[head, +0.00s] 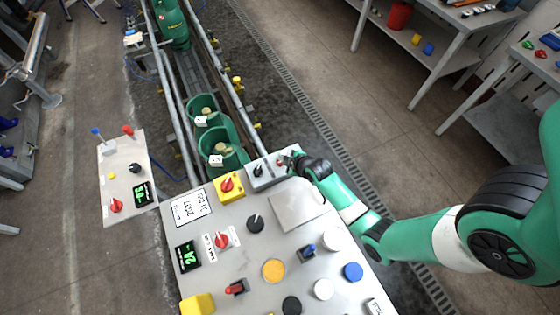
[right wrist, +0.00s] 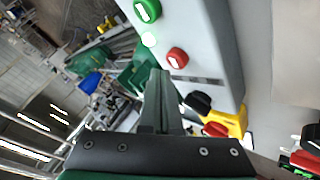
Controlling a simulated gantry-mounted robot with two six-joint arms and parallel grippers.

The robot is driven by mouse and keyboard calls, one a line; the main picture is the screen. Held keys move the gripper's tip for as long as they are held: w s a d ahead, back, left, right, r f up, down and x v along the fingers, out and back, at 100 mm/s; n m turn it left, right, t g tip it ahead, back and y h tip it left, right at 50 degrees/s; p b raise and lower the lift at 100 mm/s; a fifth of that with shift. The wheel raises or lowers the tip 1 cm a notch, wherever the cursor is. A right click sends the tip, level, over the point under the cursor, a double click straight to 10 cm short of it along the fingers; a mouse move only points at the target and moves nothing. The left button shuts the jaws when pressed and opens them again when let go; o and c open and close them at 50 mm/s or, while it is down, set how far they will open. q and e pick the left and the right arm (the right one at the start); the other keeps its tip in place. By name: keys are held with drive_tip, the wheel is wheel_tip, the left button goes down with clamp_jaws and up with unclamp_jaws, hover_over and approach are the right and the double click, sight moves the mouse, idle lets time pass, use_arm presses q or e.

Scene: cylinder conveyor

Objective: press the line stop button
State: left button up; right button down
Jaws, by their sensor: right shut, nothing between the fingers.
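The red button (right wrist: 177,57) sits on the face of a small grey box (right wrist: 205,40), beside a green button (right wrist: 147,10) and a lit pale lamp (right wrist: 148,39). In the head view this box (head: 262,182) stands at the back edge of the control panel. My right gripper (head: 289,158) reaches it from the right. In the right wrist view its fingers (right wrist: 160,76) are shut and empty, with their tips just below the red button in the picture. I cannot tell whether they touch it. The box's lettering is unreadable. My left gripper is not in view.
The sloping control panel (head: 215,265) carries several knobs and buttons, including a yellow box (head: 227,187) with a red knob. A smaller panel (head: 120,165) stands at left. Behind runs the conveyor with green cylinders (head: 172,25). Floor at right is clear up to the benches.

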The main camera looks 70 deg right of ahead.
drive_tip(key=shift+f, duration=0.15)
drive_tip(key=shift+f, duration=0.3)
idle(0.3)
drive_tip(key=shift+f+b, duration=0.5)
drive_tip(key=shift+b, duration=0.15)
idle(0.4)
drive_tip(key=shift+r, duration=0.15)
drive_tip(key=shift+r+p, duration=0.8)
drive_tip(key=shift+p, duration=0.15)
wheel_tip(320, 180, up, 5)
drive_tip(key=p, duration=0.5)
